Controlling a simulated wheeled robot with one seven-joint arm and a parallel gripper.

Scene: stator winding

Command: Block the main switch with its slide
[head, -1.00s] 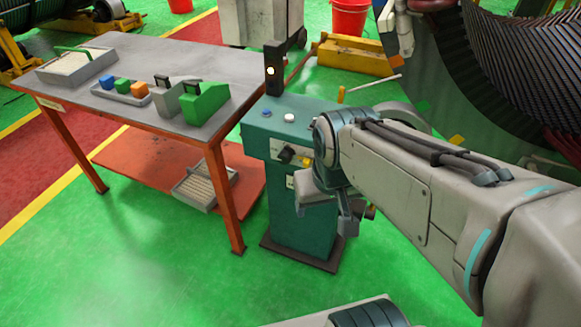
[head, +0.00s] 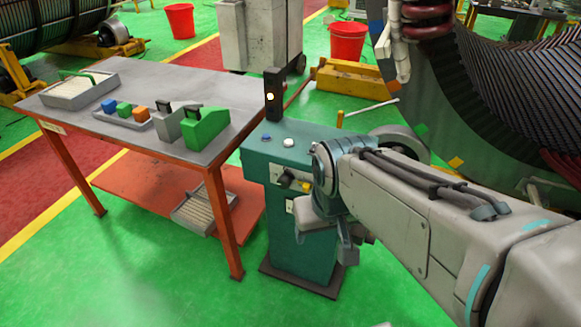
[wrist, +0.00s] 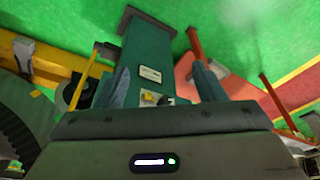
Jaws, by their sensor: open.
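The green control pedestal (head: 303,235) stands right of the table. Its front carries a black rotary knob (head: 286,180) on a pale plate, with a small yellow part (head: 305,187) beside it. I take this to be the main switch. I cannot make out the slide clearly. My gripper (wrist: 164,86) is open and empty, its fingers framing the pedestal front from some distance. In the head view my arm partly hides the gripper and the pedestal's right side.
The pedestal top has a blue button (head: 266,137), a white button (head: 288,141) and a dark post with a lit lamp (head: 273,95). A table (head: 75,118) with coloured blocks and trays stands close on the left. A large stator (head: 500,110) is at right. Green floor in front is clear.

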